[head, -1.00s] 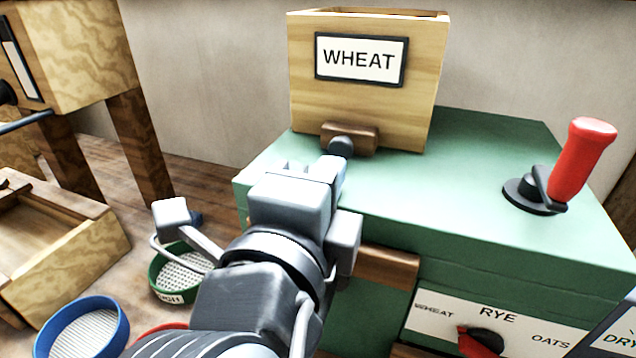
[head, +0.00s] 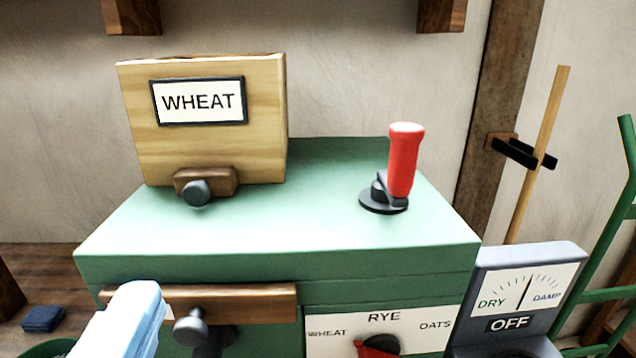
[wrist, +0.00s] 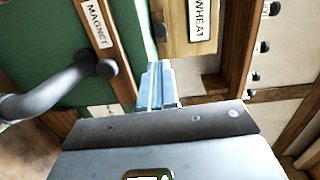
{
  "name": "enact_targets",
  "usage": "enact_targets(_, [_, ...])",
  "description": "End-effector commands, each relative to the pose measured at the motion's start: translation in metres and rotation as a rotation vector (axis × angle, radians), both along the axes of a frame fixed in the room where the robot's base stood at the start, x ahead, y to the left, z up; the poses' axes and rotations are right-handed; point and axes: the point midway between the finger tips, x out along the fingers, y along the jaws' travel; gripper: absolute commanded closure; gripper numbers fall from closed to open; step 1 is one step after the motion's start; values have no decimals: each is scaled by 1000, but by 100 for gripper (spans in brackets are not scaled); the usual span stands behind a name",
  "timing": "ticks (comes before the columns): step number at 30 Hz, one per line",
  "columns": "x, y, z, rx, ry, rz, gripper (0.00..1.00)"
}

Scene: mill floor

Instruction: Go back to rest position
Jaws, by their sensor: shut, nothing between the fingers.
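My gripper (head: 140,296) shows at the lower left of the head view as a pale blue-white shape, in front of the left end of the green mill (head: 330,225). In the wrist view its fingers (wrist: 157,84) are together with nothing between them. They are near the wooden strip marked MAGNET (wrist: 97,22) and the box marked WHEAT (wrist: 180,48). The fingers look apart from both, though the exact gap is hard to judge. Most of my arm is out of the head view.
The wheat hopper (head: 210,135) and red-handled crank (head: 402,165) stand on the mill. A wooden drawer front with a grey knob (head: 190,327), a grain selector (head: 380,345) and a DRY/DAMP meter (head: 525,290) marked OFF are at the front. A green frame (head: 630,180) stands far right.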

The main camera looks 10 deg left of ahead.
Motion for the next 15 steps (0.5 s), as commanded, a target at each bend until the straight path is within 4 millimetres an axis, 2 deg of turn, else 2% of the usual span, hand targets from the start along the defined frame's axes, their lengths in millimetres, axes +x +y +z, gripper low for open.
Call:
enact_targets(5, [17,-21,-36,-170,-27,15,100])
enact_targets(10, [35,-63,-94,-442,-63,60,100])
enact_targets(15, [36,-114,-150,-687,-91,113,100])
